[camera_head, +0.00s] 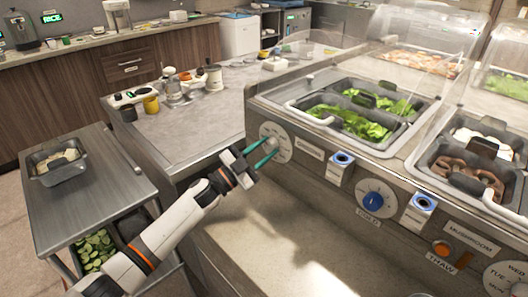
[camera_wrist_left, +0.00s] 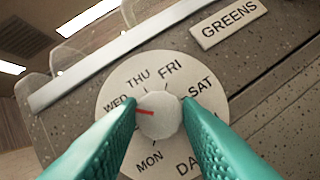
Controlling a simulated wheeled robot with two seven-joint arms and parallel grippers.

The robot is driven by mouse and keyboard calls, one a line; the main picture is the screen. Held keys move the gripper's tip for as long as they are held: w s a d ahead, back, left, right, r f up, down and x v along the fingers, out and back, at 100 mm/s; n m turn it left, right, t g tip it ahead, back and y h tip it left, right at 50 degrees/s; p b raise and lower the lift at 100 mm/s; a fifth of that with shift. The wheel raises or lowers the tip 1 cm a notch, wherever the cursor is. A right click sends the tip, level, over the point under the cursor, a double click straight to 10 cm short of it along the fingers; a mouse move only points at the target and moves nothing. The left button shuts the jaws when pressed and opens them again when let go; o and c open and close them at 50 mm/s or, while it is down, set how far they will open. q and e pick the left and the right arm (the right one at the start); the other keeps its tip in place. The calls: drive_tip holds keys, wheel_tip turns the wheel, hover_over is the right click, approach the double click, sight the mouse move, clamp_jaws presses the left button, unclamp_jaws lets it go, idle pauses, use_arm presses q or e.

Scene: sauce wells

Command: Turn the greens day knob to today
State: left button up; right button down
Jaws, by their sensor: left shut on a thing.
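The greens day knob (camera_wrist_left: 160,116) is a pale round knob at the middle of a white dial (camera_wrist_left: 170,72). The dial reads MON, WED, THU, FRI, SAT and a partly covered "DA..." in the left wrist view. The knob's red mark points left, roughly toward WED; my left finger covers part of the dial below that label. A GREENS plate (camera_wrist_left: 229,22) is beside the dial. My left gripper (camera_wrist_left: 161,118) has its teal fingers on both sides of the knob, shut on it. In the head view the gripper (camera_head: 262,154) is at the dial (camera_head: 277,137) on the counter front. My right gripper is out of view.
Right of the dial are a blue-topped dispenser (camera_head: 341,160), a COLD knob (camera_head: 373,201) and a THAW button (camera_head: 442,248). Greens pans (camera_head: 300,104) under a clear guard are above. A steel cart (camera_head: 110,195) stands left. No readable display of today's day shows.

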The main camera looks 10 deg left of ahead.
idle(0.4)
use_arm(q)
drive_tip(key=o, duration=1)
drive_tip(key=shift+c, duration=0.2)
drive_tip(key=b+v, duration=0.1)
drive_tip(key=v, duration=1.1)
drive_tip(key=shift+a, duration=0.1)
